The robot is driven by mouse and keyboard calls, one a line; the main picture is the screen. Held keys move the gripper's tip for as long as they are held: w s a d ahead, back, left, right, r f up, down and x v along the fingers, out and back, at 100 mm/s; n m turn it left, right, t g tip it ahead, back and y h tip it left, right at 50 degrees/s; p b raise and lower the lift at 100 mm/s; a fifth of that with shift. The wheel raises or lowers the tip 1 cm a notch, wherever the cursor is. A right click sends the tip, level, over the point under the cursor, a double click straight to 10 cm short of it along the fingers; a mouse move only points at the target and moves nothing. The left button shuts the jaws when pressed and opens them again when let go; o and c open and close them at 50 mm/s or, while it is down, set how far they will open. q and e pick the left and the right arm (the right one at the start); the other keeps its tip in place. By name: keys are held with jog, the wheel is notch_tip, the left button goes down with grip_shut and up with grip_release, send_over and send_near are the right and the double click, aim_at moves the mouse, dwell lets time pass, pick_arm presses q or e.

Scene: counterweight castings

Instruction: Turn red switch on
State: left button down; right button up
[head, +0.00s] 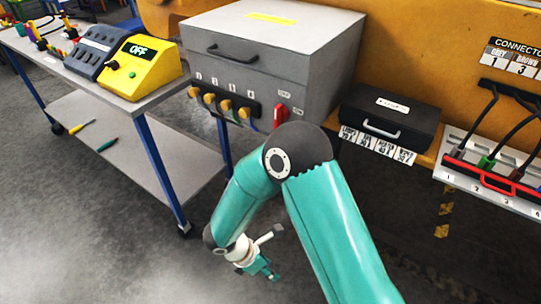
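The red switch (280,116) is a rotary handle on the front of the grey metal box (270,70), at its lower right. Its handle stands roughly upright, tilted slightly. Two small white labels sit above it and to its right, too small to read surely. My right arm comes in from the lower right and bends at an elbow just below the switch. My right gripper (262,268) hangs low over the floor, well below the switch and apart from it. Its fingers are too small and turned to show if they are open. My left gripper is out of view.
Several yellow plugs (226,104) with cables sit left of the switch. A black case (390,120) stands to the right, beside a connector panel (490,175). A blue-legged table (140,108) at left carries a yellow box (142,70) reading OFF. Open floor lies below.

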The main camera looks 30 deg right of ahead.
jog(key=w+d+r+n+t+h+b, duration=0.1)
jog(key=w+d+r+n+t+h, duration=0.15)
jog(key=w+r, duration=0.25)
jog(key=w+d+r+n+t+h, duration=0.1)
jog(key=w+r+n+t+h, duration=0.15)
jog(key=w+r, duration=0.3)
jog(key=t+h+b, duration=0.1)
jog(key=t+h, duration=0.3)
jog(key=h, duration=0.3)
send_near(276, 115)
jog(key=p+x, duration=0.1)
jog(key=x, duration=0.8)
jog(key=shift+p, duration=0.3)
